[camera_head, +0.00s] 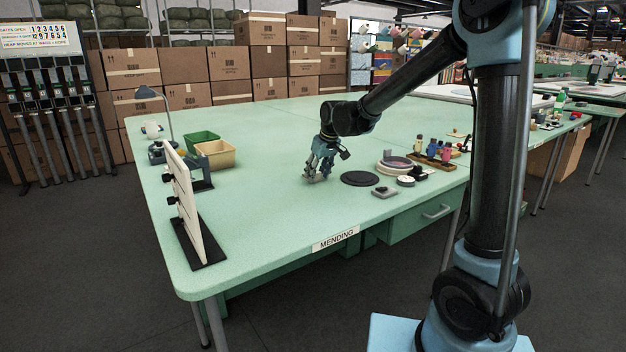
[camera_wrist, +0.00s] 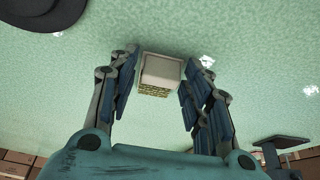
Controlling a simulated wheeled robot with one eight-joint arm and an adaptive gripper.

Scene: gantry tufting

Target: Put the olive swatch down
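The olive swatch (camera_wrist: 153,91) shows in the wrist view as a small pale block with an olive, woven-looking strip along its near edge. It lies between the fingertips of my gripper (camera_wrist: 160,80). Narrow strips of green tabletop show between the swatch and the fingers, so the fingers look parted around it. In the head view my gripper (camera_head: 316,178) points down, low over the middle of the mending table (camera_head: 260,190). The swatch is too small and hidden to make out there. Whether it rests fully on the table is hard to tell.
A black disc (camera_head: 360,178) lies just right of my gripper, with a grey block (camera_head: 385,192), a round ring-shaped dish (camera_head: 394,162) and a tray of bottles beyond. Green (camera_head: 201,138) and tan (camera_head: 215,154) bins and an upright white board (camera_head: 185,205) stand left. The table's front middle is clear.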

